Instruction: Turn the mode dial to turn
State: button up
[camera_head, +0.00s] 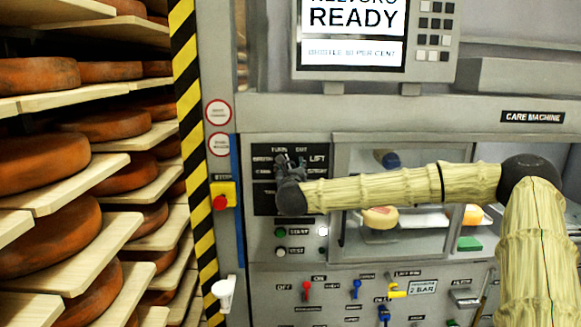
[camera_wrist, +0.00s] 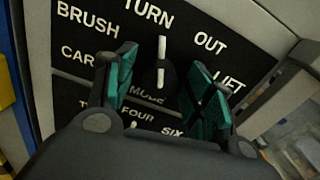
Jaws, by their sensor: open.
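The mode dial (camera_wrist: 161,74) is a dark round knob with a white pointer line, seen in the wrist view. Its pointer stands upright toward the word TURN on the black label plate (camera_wrist: 93,40). BRUSH and CAR... are to its left, OUT and LIFT to its right. My gripper (camera_wrist: 161,88) is open, with one green-padded finger on each side of the dial and gaps between fingers and knob. In the head view my gripper (camera_head: 291,163) is in front of the black dial panel (camera_head: 263,199) and hides the dial.
Below the panel are a green start button (camera_head: 280,232) and a test button (camera_head: 280,252). A red stop button (camera_head: 220,202) on yellow is at left. Shelves of cheese wheels (camera_head: 40,228) fill the left side. A display (camera_head: 350,30) reading READY is above.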

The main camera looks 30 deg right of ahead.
jog(key=shift+c, duration=0.4)
jog(key=c, duration=0.9)
jog(key=shift+c, duration=0.2)
jog(key=shift+f+b, duration=0.15)
jog(key=shift+b, duration=0.5)
jog(key=shift+n+b, duration=0.3)
jog(key=shift+b, duration=0.25)
jog(key=shift+r, duration=0.2)
jog(key=o, duration=1)
jog(key=shift+s, duration=0.1)
